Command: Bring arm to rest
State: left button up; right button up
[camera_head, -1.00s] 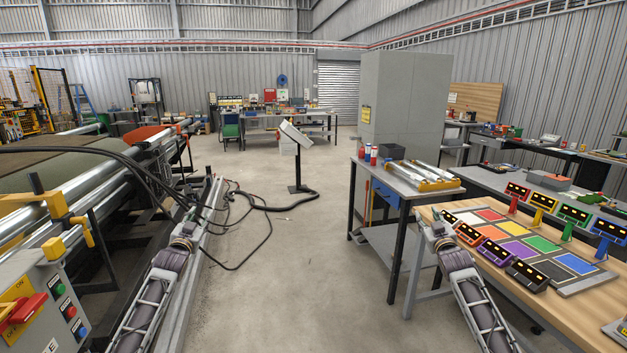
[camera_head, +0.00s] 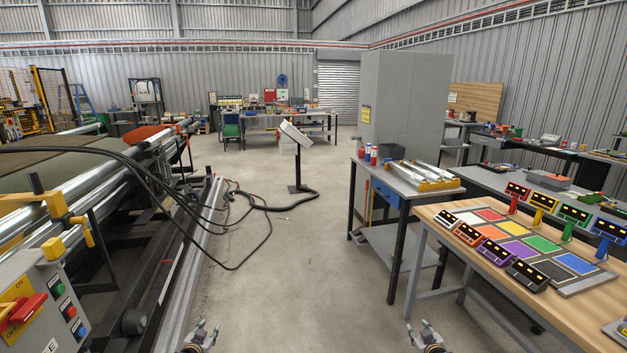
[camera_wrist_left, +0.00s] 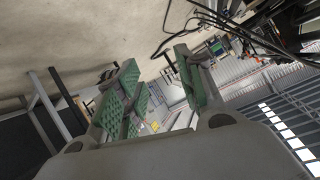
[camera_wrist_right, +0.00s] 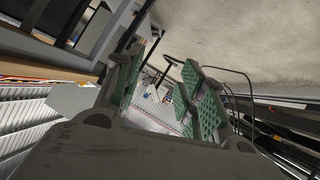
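My left gripper (camera_head: 203,334) is low at the bottom edge of the head view, over bare floor, beside the long metal rail of the turf machine. In the left wrist view its green-padded fingers (camera_wrist_left: 160,92) stand apart with nothing between them. My right gripper (camera_head: 424,332) is at the bottom edge too, left of the wooden table. In the right wrist view its green-padded fingers (camera_wrist_right: 160,95) are apart and empty. Both grippers are clear of the table and machine. Most of both arms is out of the head view.
The wooden table (camera_head: 590,318) with coloured squares and several small displays is at right. A grey bench (camera_head: 400,180) stands behind it. The machine's red-switch control box (camera_head: 45,310) is at left. Black cables (camera_head: 262,235) lie on the floor. The middle floor is open.

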pick_arm(q)
jog(key=s+d+f+g, duration=0.3)
jog(key=s+f+g, duration=0.3)
jog(key=s+f, duration=2.15)
pick_arm(e)
jog(key=s+a+f+g, duration=0.3)
jog(key=s+f+g, duration=0.3)
jog(key=s+f, duration=2.15)
pick_arm(q)
jog(key=s+d+f+g, duration=0.1)
jog(key=s+f, duration=0.4)
jog(key=s, duration=1.2)
jog(key=s+d+f+g, duration=0.1)
jog(key=s+f+g, duration=0.3)
jog(key=s, duration=1.3)
notch_tip(320, 180, down, 2)
jog(key=shift+s+d+f, duration=0.2)
jog(key=shift+s, duration=0.1)
pick_arm(e)
jog(key=s+a+f+g, duration=0.1)
jog(key=s+f, duration=0.4)
jog(key=s, duration=1.2)
jog(key=s+a+f+g, duration=0.1)
jog(key=s+f+g, duration=0.3)
jog(key=s, duration=1.3)
notch_tip(320, 180, down, 2)
jog(key=shift+s+a+f, duration=0.2)
jog(key=shift+s, duration=0.1)
jog(key=shift+w, duration=0.1)
